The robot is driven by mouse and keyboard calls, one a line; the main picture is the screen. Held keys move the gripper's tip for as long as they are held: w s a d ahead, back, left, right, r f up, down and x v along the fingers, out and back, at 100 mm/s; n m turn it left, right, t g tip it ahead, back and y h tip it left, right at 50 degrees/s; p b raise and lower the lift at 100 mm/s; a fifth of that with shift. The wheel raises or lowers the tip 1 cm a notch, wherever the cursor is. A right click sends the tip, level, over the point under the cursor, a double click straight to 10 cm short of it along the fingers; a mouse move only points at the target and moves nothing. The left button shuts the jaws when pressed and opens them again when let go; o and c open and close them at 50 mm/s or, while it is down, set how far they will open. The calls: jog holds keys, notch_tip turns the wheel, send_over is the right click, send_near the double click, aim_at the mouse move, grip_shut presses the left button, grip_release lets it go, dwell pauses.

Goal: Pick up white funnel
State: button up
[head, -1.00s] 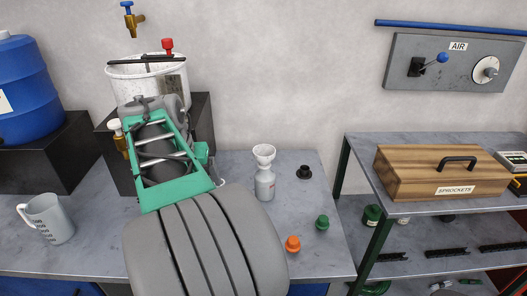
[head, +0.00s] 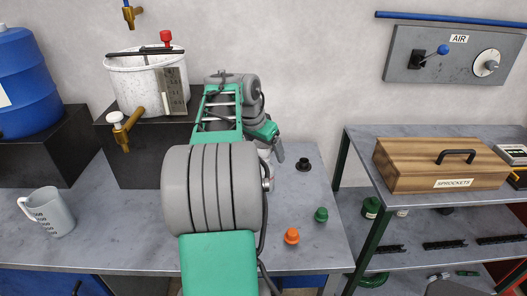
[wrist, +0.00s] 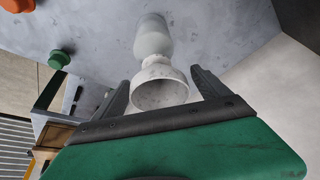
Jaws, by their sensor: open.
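The white funnel (wrist: 160,90) is in the middle of the wrist view. Its wide mouth faces my gripper and its narrow end meets the top of a pale bottle (wrist: 152,38). My gripper (wrist: 160,78) is open, with one dark finger to each side of the funnel's mouth. I see gaps beside the funnel and no clear contact. In the head view my arm covers most of the funnel and bottle, and my gripper (head: 278,152) shows only in part beside them.
An orange cap (head: 291,236), a green cap (head: 321,215) and a black cap (head: 303,165) stand on the bench right of the bottle. A white bucket (head: 140,80) stands on a black block to the left. A grey jug (head: 47,212) is far left. A shelf holds a wooden box (head: 440,165).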

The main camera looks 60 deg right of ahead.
jog(key=shift+c, duration=0.4)
jog(key=c, duration=1.3)
jog(key=shift+c, duration=0.2)
